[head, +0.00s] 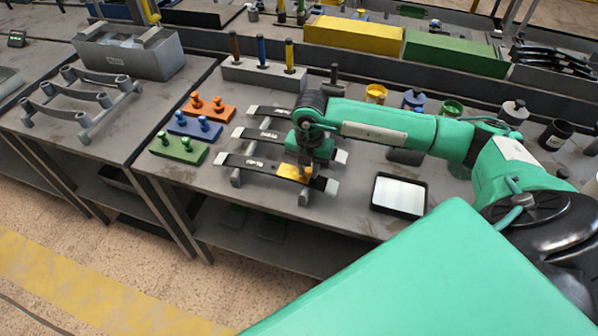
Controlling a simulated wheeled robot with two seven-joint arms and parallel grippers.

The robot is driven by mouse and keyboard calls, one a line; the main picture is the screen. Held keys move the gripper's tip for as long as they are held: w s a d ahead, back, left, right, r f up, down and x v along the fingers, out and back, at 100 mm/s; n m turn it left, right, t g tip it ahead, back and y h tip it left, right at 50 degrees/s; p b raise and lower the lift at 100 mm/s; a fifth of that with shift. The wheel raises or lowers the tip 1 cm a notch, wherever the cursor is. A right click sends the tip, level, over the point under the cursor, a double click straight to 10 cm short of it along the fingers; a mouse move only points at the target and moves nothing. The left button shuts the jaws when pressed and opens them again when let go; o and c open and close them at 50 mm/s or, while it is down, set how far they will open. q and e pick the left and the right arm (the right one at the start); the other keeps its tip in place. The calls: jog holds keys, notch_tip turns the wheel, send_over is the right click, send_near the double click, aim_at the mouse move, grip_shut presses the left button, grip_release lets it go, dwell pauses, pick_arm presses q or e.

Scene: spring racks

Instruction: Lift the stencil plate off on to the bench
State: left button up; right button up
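A small yellow plate (288,171), which looks like the stencil plate, lies on the front dark leaf spring (240,163) of the rack on the bench. The spring has pale ends and white markings. My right gripper (306,166) points down right over the yellow plate, at its right part. The fingers are small, dark and partly hidden by the wrist, so I cannot tell whether they are open or shut on the plate. Two more marked springs lie behind, the middle one (255,134) partly covered by my arm. My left gripper is not in view.
Left of the springs are orange (208,107), blue (194,125) and green (178,149) knobbed blocks. A block with three coloured sticks (262,76) stands behind. A black-rimmed tray (399,194) lies right. Paint pots (376,94) stand behind my arm. Bare bench (345,210) lies between rack and tray.

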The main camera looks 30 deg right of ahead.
jog(key=shift+c, duration=1.2)
jog(key=shift+r, duration=0.1)
